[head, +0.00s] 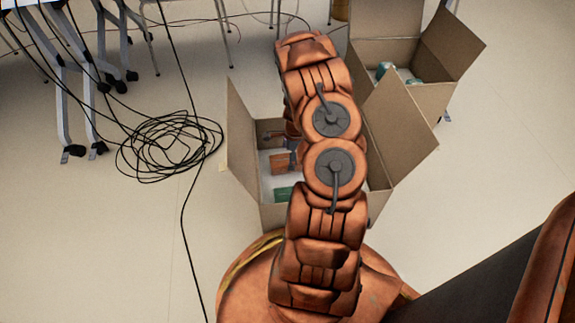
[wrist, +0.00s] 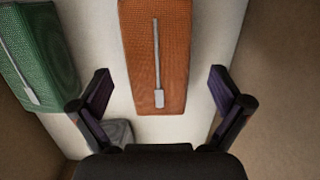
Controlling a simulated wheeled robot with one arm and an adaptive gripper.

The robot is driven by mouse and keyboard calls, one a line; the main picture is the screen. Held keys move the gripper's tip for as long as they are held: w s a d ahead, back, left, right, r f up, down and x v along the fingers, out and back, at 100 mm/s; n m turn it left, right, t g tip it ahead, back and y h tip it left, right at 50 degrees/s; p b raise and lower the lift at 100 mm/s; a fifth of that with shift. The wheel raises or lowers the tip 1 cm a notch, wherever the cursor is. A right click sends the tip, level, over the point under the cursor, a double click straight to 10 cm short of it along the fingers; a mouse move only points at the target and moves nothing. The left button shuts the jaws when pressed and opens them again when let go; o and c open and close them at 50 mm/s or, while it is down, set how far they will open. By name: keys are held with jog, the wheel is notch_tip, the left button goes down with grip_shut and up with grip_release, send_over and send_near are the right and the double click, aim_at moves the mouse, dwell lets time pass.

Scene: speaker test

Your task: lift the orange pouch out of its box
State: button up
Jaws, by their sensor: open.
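The orange pouch (wrist: 172,60) lies on the pale floor of a cardboard box, between and beyond my fingertips in the wrist view. It has a woven surface and a grey zip strip with a pull tab. In the head view, part of the orange pouch (head: 280,163) shows inside the open box (head: 239,138), left of my arm. My gripper (wrist: 160,84) is open and empty, with its two dark fingers on either side of the pouch's near end. The fingers appear apart from the pouch. My arm hides much of the box in the head view.
A green pouch (wrist: 38,55) lies left of the orange one, also in the box (head: 283,194). A grey item (wrist: 118,131) sits by the left finger. Box walls (wrist: 283,100) flank the gripper. A second open box (head: 432,100) stands behind; coiled black cable (head: 168,145) lies left.

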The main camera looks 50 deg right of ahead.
aim_at(288, 159)
jog(key=f, duration=0.1)
jog(key=f+b, duration=0.1)
jog(key=f, duration=0.1)
jog(key=shift+w+a+f, duration=0.1)
jog(key=shift+a+f, duration=0.15)
jog(key=shift+a, duration=0.05)
jog(key=c, duration=1.2)
